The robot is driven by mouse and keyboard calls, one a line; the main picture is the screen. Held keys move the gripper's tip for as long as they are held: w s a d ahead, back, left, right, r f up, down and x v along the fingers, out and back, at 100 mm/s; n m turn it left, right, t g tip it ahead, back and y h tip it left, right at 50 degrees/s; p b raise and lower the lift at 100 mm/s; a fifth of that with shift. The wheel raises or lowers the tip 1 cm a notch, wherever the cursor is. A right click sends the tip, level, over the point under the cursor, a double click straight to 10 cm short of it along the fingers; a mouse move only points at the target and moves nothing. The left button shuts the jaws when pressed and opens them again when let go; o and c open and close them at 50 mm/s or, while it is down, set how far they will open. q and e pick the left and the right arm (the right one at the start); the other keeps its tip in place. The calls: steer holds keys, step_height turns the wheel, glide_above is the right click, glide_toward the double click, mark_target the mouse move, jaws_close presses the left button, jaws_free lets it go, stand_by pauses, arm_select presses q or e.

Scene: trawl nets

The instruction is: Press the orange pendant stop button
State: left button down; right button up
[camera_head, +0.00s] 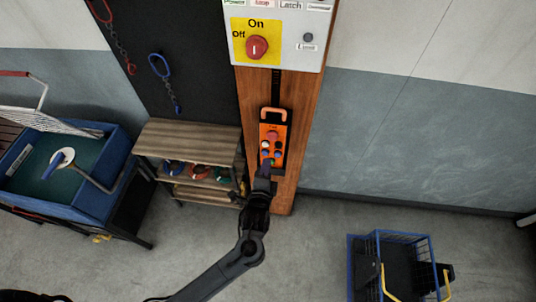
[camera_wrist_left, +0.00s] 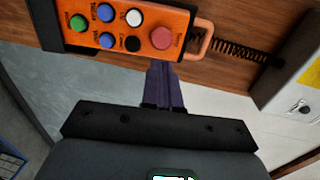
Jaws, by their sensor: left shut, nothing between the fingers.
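The orange pendant (camera_head: 284,137) hangs upright on a wooden post, with an orange loop handle on top. Its red stop button (camera_head: 272,134) is the uppermost button and the largest; it also shows in the left wrist view (camera_wrist_left: 162,38). Below it are smaller white, black, blue and green buttons. My left gripper (camera_head: 265,166) is shut and empty, its fingertips overlapping the pendant's lower end in the head view. In the left wrist view its purple-grey fingers (camera_wrist_left: 161,66) point at the pendant's edge beside the stop button. I cannot tell whether they touch it. My right gripper is out of view.
Above the pendant is a white box with a red knob on a yellow On/Off plate (camera_head: 270,32). A wooden shelf (camera_head: 187,137) and a blue bin (camera_head: 40,208) stand left. A blue basket cart (camera_head: 362,242) stands lower right. The wall right of the post is clear.

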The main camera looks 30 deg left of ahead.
arm_select(q)
steer(key=shift+v, duration=1.65)
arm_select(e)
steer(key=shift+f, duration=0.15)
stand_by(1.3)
